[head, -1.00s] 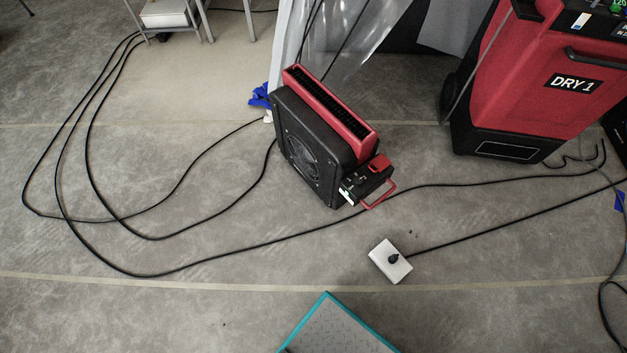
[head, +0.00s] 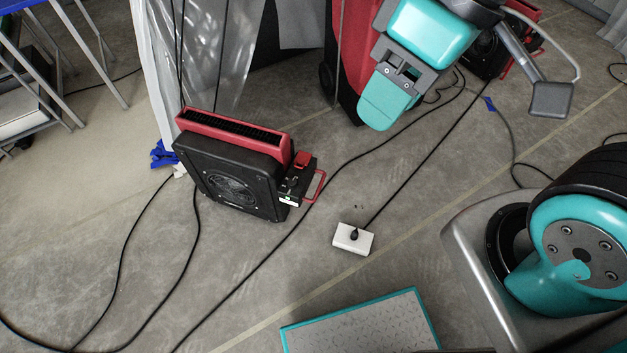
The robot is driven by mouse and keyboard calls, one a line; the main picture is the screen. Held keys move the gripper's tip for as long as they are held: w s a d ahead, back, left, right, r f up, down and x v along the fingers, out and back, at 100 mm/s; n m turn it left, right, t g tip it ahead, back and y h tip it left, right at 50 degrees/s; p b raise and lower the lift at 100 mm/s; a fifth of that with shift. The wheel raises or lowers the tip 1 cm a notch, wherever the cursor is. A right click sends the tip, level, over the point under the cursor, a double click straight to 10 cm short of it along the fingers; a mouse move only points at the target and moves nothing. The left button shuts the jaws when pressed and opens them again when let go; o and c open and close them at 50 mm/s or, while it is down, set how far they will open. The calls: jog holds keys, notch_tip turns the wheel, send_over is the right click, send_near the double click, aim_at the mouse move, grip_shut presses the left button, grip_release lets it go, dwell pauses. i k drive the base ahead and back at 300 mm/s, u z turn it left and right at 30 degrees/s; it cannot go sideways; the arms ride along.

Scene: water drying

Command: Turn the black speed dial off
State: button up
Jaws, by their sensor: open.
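A black air mover with a red top (head: 232,172) stands on the floor left of centre. Its small control box (head: 297,180) juts from the right side, with a red part on top, a pale label and a red handle. The black speed dial cannot be made out at this size. My gripper (head: 468,102), teal and grey, hangs at the upper right, open and apart from the air mover. Nothing shows between its fingers. It partly hides the red dryer (head: 349,50) behind.
A white socket box (head: 351,241) with a black plug lies right of the air mover. Black cables (head: 262,262) cross the floor. A plastic sheet (head: 215,60) hangs behind the air mover. A teal-edged grey panel (head: 360,325) is at the front.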

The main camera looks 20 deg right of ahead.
aim_at(292, 182)
jog(key=u, duration=2.1)
jog(key=i, duration=1.25)
jog(key=z, duration=2.25)
